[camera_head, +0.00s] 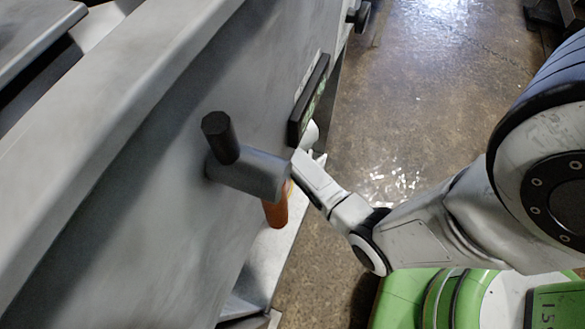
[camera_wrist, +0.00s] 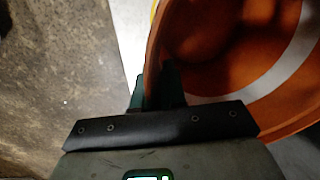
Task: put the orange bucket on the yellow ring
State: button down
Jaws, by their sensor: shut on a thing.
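The orange bucket (camera_wrist: 230,60) fills the upper right of the wrist view, with a pale band inside it. My gripper (camera_wrist: 155,88) is shut on its wall at the left side, one dark finger on each side of the wall. In the head view only a small part of the bucket (camera_head: 276,210) shows below a grey handle post, and my gripper is hidden there behind the post and my arm. A thin yellow sliver (camera_wrist: 153,12) shows beside the bucket at the top of the wrist view; I cannot tell if it is the ring.
A large grey machine wall (camera_head: 150,170) fills the left of the head view. A grey post with a black knob (camera_head: 220,135) sticks out from it, close to the bucket. A pale ledge (camera_head: 275,255) lies below. Bare concrete floor (camera_head: 430,90) is free to the right.

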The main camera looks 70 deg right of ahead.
jog(key=shift+r, duration=0.1)
jog(key=c, duration=1.2)
grip_release()
jog(key=shift+f, duration=0.2)
notch_tip(320, 180, up, 8)
jog(key=p, duration=0.3)
jog(key=shift+s, duration=0.4)
jog(key=shift+d+f, duration=0.1)
